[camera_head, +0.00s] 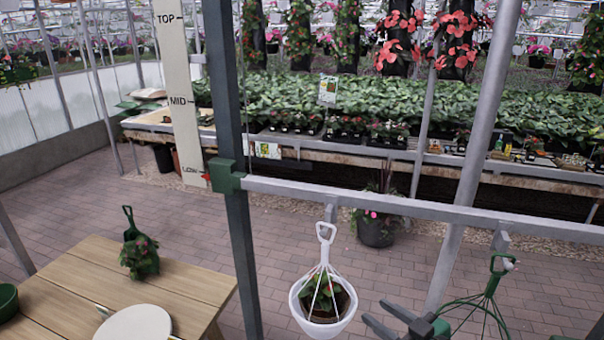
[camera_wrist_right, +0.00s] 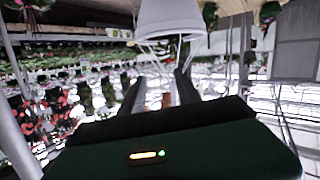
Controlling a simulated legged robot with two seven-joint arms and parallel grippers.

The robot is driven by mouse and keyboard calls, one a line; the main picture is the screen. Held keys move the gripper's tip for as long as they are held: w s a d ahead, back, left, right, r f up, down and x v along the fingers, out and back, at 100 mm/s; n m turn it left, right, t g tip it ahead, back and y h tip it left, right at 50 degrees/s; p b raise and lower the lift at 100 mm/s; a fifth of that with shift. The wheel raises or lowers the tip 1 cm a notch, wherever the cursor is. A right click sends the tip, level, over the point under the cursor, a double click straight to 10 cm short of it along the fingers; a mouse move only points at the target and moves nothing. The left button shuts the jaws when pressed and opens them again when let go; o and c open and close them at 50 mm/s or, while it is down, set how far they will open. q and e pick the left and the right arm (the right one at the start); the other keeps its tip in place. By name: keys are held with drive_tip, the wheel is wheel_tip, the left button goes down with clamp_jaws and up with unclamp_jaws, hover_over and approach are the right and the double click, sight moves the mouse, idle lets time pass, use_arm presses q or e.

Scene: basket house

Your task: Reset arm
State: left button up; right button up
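My right gripper (camera_head: 375,311) is low in the head view, just right of a white hanging basket (camera_head: 298,311). Its two dark fingers are spread apart with nothing between them. The white basket holds a potted plant (camera_head: 323,299) and hangs by its looped handle (camera_head: 326,232) from the grey rail (camera_head: 400,206). The right wrist view appears upside down; it shows the open fingers (camera_wrist_right: 158,82) and a white basket (camera_wrist_right: 168,18) beyond them, apart from them. My left gripper is in neither view.
A green hanger (camera_head: 498,275) with cords hangs on the rail right of my gripper. A dark post (camera_head: 238,230) and a slanted grey pole (camera_head: 468,170) stand nearby.

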drive_tip(key=s+d+f+m+g+h+b, duration=0.1)
drive_tip(key=s+d+f+m+g+h, duration=0.4)
drive_tip(key=f+h, duration=0.5)
drive_tip(key=s+a+f+m+g, duration=0.1)
drive_tip(key=s+f+g, duration=0.1)
drive_tip(key=s, duration=0.4)
drive_tip(key=s+a+f+m+g+y, duration=0.1)
drive_tip(key=s+f+m+g, duration=0.1)
drive_tip(key=s, duration=0.5)
wheel_tip(320, 180, down, 2)
drive_tip(key=shift+s+a+f+g, duration=0.15)
drive_tip(key=shift+s+a+g, duration=0.15)
drive_tip(key=shift+g, duration=0.3)
